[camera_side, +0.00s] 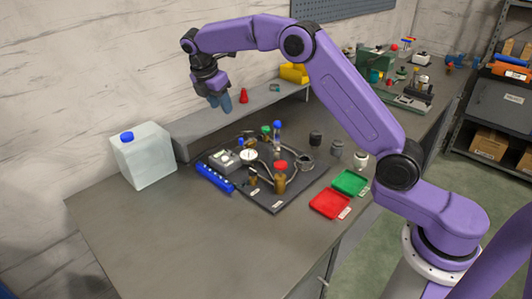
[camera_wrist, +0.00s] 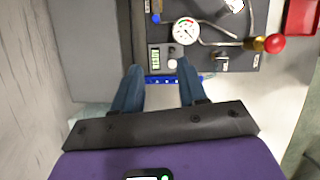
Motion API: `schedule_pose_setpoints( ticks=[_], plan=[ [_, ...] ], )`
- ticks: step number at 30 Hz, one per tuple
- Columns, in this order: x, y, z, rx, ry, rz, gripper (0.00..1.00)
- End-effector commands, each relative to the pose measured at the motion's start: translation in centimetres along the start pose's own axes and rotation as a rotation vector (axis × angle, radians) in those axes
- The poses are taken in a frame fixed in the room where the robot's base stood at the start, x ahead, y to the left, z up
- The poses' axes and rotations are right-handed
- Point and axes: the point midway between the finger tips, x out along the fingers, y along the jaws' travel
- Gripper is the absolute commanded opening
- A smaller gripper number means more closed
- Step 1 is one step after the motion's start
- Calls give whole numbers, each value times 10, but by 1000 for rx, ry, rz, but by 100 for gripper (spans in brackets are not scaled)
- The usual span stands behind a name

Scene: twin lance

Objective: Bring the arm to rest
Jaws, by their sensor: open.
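My gripper (camera_side: 221,101) hangs from my raised purple arm, above the back left of the workbench, near the wall shelf. In the wrist view its two blue fingers (camera_wrist: 158,86) are spread apart with nothing between them. Below and to the right of it in the side view, a dark board (camera_side: 270,205) lies on the bench. The board carries a dial gauge (camera_side: 249,155), a small meter (camera_side: 222,160), hoses and a red-knobbed brass valve (camera_side: 280,178). The gauge also shows in the wrist view (camera_wrist: 186,31). The gripper touches nothing that I can see.
A white jug (camera_side: 144,157) with a blue cap stands at the left. A blue bar (camera_side: 214,177) lies beside the board. Red (camera_side: 329,204) and green (camera_side: 350,183) trays sit at its right. A grey shelf (camera_side: 240,119) runs along the wall. The front bench is clear.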

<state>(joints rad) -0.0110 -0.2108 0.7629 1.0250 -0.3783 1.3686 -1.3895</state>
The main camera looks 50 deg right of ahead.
Motion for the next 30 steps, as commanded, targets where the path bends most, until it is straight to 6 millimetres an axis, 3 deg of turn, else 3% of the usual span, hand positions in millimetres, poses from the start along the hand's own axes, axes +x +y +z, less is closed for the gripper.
schedule_pose_setpoints(
  ticks=[8,15,22,30],
  plan=[
    [-40,-58,-52,97,92,44,42],
    [-62,-131,-84,194,177,49,42],
    [-70,-213,-100,289,252,27,42],
    [-62,-318,-99,409,323,-28,42]
  ],
)
